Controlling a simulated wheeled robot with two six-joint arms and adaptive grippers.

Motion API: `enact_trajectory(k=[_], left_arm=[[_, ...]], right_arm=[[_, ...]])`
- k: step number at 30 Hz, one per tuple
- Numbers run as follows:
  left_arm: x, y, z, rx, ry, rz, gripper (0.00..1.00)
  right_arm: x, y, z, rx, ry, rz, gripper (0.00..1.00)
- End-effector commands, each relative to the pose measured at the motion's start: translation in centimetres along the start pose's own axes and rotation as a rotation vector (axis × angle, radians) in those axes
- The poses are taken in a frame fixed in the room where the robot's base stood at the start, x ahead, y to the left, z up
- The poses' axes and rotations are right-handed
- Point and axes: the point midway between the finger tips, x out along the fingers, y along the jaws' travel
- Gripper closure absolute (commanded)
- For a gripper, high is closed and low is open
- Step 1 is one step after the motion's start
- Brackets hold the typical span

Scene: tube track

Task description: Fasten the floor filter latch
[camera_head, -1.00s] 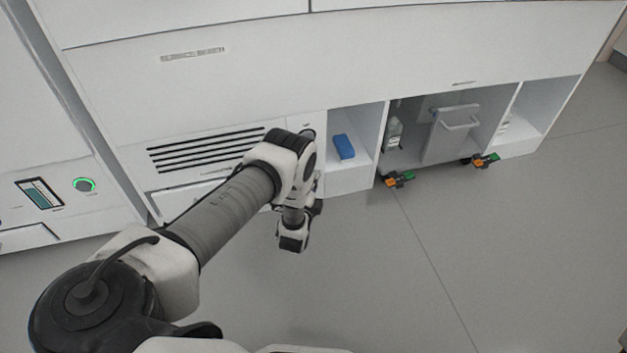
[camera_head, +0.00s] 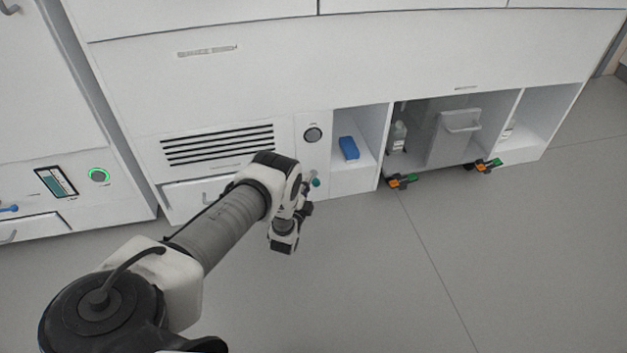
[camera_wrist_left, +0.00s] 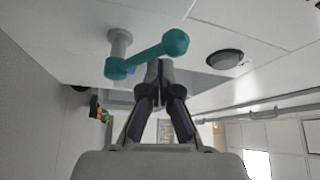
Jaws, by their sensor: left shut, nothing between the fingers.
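The floor filter latch is a teal lever with a round knob on a pale post. It fills the upper left of the left wrist view (camera_wrist_left: 150,56). In the head view only its teal knob (camera_head: 316,182) shows clearly, low on the white cabinet front beside my arm. My left gripper (camera_head: 307,208) is low in front of that panel, partly hidden by its own wrist. In the left wrist view its fingertips (camera_wrist_left: 159,70) are together and empty, close by the lever near the knob end. I cannot tell whether they touch it. My right gripper is not in view.
A round dark dial (camera_head: 313,134) sits above the latch, and a slotted vent (camera_head: 218,146) is to the left. A blue box (camera_head: 348,148) lies in the open cubby to the right. A cart with orange-green feet (camera_head: 402,181) stands farther right. The grey floor in front is clear.

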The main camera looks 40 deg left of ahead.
Motion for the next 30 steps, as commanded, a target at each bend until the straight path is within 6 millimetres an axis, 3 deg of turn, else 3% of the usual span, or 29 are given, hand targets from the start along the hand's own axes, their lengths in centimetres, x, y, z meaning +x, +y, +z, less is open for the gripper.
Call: enact_trajectory(k=[21,30], left_arm=[[-1.4,2.5,2.3,-0.002,-0.001,0.0,1.0],[-1.6,3.1,2.5,-0.1,-0.003,-0.052,1.0]], right_arm=[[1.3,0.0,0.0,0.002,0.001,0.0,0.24],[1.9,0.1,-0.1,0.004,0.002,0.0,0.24]])
